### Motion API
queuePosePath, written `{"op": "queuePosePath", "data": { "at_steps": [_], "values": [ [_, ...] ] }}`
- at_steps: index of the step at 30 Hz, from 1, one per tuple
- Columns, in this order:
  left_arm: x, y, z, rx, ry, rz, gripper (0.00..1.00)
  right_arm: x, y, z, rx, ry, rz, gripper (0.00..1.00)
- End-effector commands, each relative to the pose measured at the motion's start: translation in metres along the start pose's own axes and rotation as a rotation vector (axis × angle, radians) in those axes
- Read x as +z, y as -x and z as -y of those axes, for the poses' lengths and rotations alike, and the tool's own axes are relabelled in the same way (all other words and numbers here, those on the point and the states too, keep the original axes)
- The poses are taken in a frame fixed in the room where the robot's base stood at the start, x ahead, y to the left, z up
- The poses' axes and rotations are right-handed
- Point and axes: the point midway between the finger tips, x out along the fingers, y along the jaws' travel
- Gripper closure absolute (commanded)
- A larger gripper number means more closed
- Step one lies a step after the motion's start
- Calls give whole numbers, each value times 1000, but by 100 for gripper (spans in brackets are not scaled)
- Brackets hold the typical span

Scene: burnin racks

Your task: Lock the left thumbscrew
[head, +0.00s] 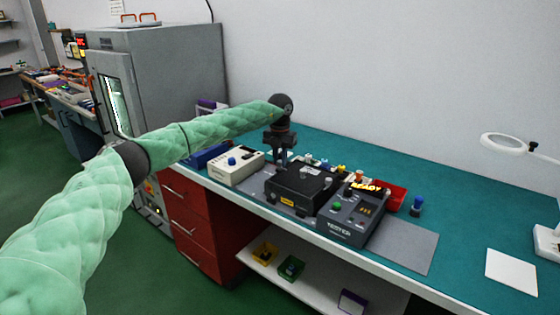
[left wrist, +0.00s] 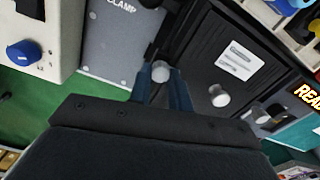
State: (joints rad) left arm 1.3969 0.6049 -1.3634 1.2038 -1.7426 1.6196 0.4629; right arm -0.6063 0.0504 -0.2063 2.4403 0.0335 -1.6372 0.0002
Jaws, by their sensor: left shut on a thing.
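The black box (head: 298,186) sits on the bench between the white unit and the tester. In the left wrist view its dark face with a white label (left wrist: 238,60) shows at an angle. A pale round thumbscrew (left wrist: 160,72) sits at its left side, and a second thumbscrew (left wrist: 218,95) stands free to the right. My left gripper (head: 281,159) points down at the left back of the box. In the left wrist view its fingers (left wrist: 161,78) are shut on the left thumbscrew. Whether that screw is turned tight cannot be told. My right gripper is not in view.
The white unit (head: 236,167) with a blue knob stands left of the box. The tester (head: 350,218), lit READY, stands close on the right. A grey plate marked CLAMP (left wrist: 118,40) lies beside the box. A red bin (head: 390,194) stands behind the tester. The right bench is mostly clear.

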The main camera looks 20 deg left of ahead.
Motion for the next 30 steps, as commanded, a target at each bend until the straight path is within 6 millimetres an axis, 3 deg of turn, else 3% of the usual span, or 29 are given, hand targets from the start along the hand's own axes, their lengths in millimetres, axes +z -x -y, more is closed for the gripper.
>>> {"op": "queuePosePath", "data": {
  "at_steps": [15,16,19,30],
  "values": [
    [0,2,0,0,-22,2,100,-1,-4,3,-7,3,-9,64],
    [0,2,0,0,-22,2,79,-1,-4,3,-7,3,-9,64],
    [0,1,0,0,-22,2,59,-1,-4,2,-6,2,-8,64],
    [0,4,0,0,-22,2,59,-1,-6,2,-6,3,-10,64]
  ]
}}
